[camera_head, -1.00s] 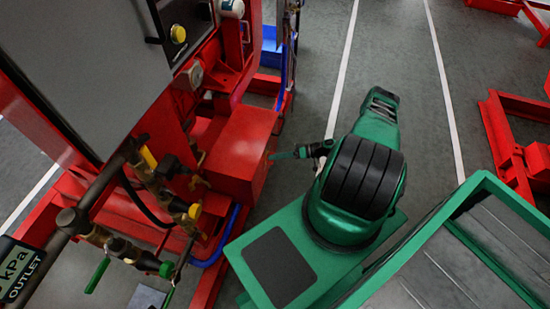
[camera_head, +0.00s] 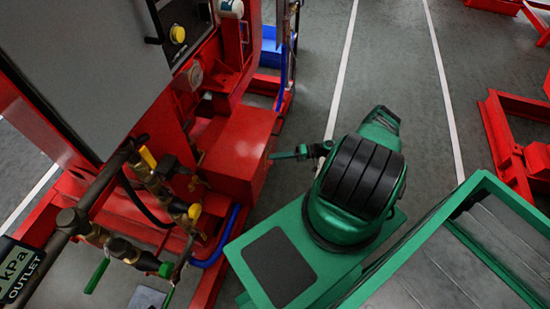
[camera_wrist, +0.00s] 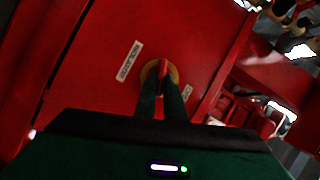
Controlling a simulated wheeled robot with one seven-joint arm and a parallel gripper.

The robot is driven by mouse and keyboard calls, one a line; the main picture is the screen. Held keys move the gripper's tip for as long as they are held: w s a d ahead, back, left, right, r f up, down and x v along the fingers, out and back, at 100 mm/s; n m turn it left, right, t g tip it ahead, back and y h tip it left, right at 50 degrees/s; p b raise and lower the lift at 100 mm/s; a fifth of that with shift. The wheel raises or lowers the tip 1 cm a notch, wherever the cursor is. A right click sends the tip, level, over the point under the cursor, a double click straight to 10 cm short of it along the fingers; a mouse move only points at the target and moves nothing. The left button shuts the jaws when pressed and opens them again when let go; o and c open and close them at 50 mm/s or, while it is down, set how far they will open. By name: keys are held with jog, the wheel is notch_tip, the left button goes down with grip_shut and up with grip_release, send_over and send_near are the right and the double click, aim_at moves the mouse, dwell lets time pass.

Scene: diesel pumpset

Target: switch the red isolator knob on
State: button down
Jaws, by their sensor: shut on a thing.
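The red isolator knob (camera_wrist: 162,69) shows in the wrist view, in front of a round yellow plate on a red panel (camera_wrist: 100,85). Its grip stands roughly upright in that picture. My gripper (camera_wrist: 161,88) is shut on the knob, with one dark green finger on each side. The fingers hide the knob's lower part. In the head view my gripper (camera_head: 273,156) meets the right side of the red box (camera_head: 237,150); the knob is not visible there.
A white label (camera_wrist: 129,60), apparently reading ISOLATOR, lies left of the knob. A smaller label (camera_wrist: 187,92) sits at its right. Brass valves and pipes (camera_head: 160,188) stand left of the box. Grey floor (camera_head: 310,75) is open beyond my arm.

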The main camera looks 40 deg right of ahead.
jog(key=shift+w+d+f, duration=0.1)
jog(key=shift+d, duration=0.25)
jog(key=c, duration=1.8)
grip_release()
jog(key=shift+c, duration=0.2)
jog(key=shift+a, duration=0.1)
jog(key=v, duration=1.1)
